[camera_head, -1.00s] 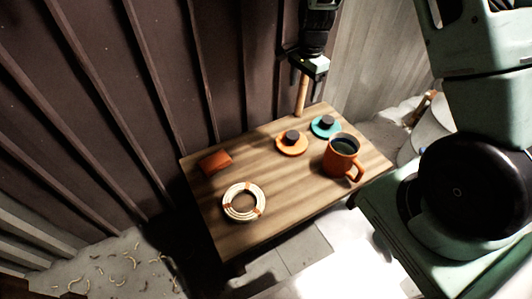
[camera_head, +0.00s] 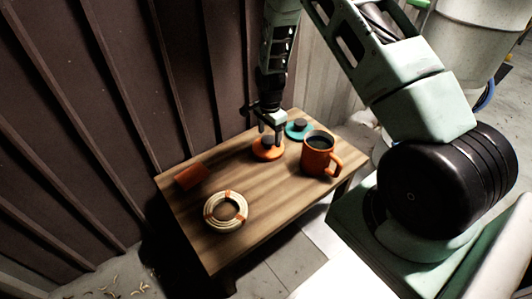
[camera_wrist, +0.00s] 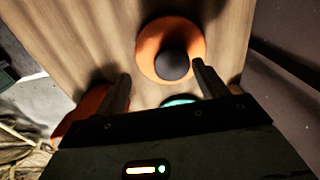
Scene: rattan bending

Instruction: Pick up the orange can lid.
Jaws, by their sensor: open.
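The orange can lid (camera_head: 267,154) is a flat orange disc with a dark round knob, lying on the wooden table near its back edge. In the wrist view the lid (camera_wrist: 148,50) lies just beyond the fingertips, its knob roughly between their lines. My gripper (camera_head: 271,137) points down above the lid, close to the knob. In the wrist view my gripper (camera_wrist: 163,80) is open, with nothing between its fingers. I cannot tell whether a finger touches the knob.
A teal lid (camera_head: 299,133) with a dark knob lies close behind and right of the orange one. An orange mug (camera_head: 315,160) stands to the right. A rattan ring (camera_head: 212,221) and an orange block (camera_head: 190,177) lie on the table (camera_head: 250,195). A ribbed wall (camera_head: 110,120) stands behind.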

